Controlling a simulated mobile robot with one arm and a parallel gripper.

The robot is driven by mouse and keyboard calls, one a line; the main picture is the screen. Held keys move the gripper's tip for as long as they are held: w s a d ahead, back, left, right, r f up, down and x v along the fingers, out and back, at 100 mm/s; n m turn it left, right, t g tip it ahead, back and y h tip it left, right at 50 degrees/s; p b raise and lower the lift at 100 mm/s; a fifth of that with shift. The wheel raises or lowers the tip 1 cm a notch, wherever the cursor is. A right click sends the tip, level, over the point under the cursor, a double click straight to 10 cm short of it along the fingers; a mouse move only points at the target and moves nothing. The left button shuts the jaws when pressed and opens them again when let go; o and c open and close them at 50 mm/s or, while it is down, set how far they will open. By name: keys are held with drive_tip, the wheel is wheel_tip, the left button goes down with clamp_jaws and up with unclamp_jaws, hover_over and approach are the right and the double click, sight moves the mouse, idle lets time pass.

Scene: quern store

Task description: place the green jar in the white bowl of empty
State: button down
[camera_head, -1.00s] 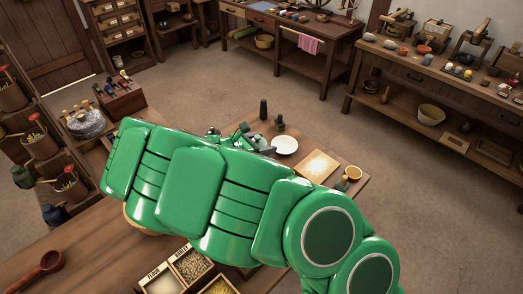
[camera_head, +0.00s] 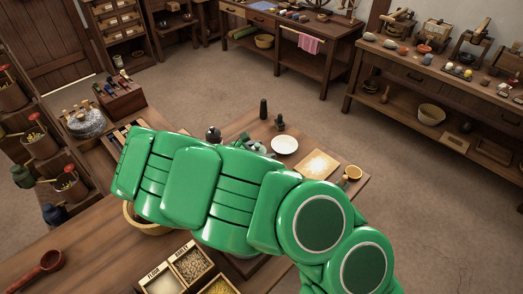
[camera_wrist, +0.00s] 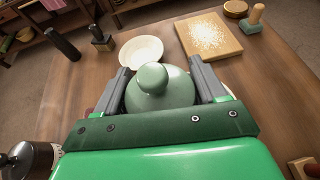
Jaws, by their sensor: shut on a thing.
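The green jar (camera_wrist: 163,92), pale green with a round knob on its lid, sits between the fingers of my gripper (camera_wrist: 153,83) in the wrist view. The fingers are shut on its sides. The white bowl (camera_wrist: 141,50) stands on the table just beyond the jar, a little to the left. In the head view the white bowl (camera_head: 284,145) shows clear and looks empty, right of my gripper (camera_head: 252,143). My green arm covers most of the jar there. I cannot tell how far the jar is above the table.
A board with pale grain (camera_wrist: 209,35) lies right of the bowl. A dark cylinder (camera_wrist: 62,43) and a dark stamp-like piece (camera_wrist: 102,38) stand to its left. A dark-topped grinder (camera_wrist: 28,158) is at lower left. Labelled grain boxes (camera_head: 190,263) lie nearer. Bare wood lies right of my gripper.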

drive_tip(key=shift+f, duration=0.3)
drive_tip(key=shift+c, duration=0.4)
unclamp_jaws()
drive_tip(key=shift+r, duration=0.1)
drive_tip(key=shift+r, duration=0.55)
drive_tip(key=v, duration=1.2)
